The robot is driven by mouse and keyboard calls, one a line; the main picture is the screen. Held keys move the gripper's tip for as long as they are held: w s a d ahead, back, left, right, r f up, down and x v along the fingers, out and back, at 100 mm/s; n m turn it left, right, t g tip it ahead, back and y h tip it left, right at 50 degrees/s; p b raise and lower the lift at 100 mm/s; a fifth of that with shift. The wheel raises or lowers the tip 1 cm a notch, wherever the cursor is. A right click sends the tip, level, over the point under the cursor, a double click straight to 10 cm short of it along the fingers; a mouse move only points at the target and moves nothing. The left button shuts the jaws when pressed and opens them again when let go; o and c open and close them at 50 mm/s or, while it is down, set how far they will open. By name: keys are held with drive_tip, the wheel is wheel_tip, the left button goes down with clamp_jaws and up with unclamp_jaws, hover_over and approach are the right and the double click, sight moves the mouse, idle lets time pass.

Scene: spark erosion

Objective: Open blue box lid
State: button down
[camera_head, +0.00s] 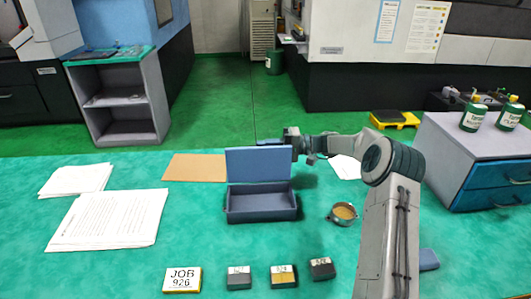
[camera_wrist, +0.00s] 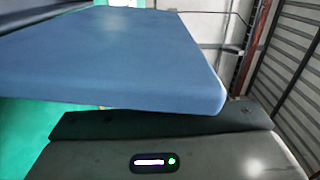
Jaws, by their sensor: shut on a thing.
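The blue box (camera_head: 262,215) sits on the green table, its lid (camera_head: 257,163) raised to about upright at the back edge, so the dark interior shows. My gripper (camera_head: 292,142) is at the lid's upper right corner, shut on the lid's edge. In the wrist view the blue lid (camera_wrist: 130,60) fills the upper left as a large flat panel close to the camera. The fingertips themselves are hidden there, and are too small to make out clearly in the head view.
Papers (camera_head: 110,218) and a brown sheet (camera_head: 194,168) lie left of the box. A round dish (camera_head: 343,213) stands just right of it. A JOB 926 block (camera_head: 181,280) and several small blocks (camera_head: 284,276) line the front. A drawer cabinet (camera_head: 485,160) stands at right.

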drive_tip(key=shift+s+r+n+b, duration=0.1)
drive_tip(key=shift+s+n+b, duration=0.25)
drive_tip(key=shift+n, duration=0.05)
drive_tip(key=c, duration=1.5)
unclamp_jaws()
drive_tip(key=shift+d, duration=0.1)
drive_tip(key=d, duration=1.3)
drive_tip(key=shift+d, duration=0.4)
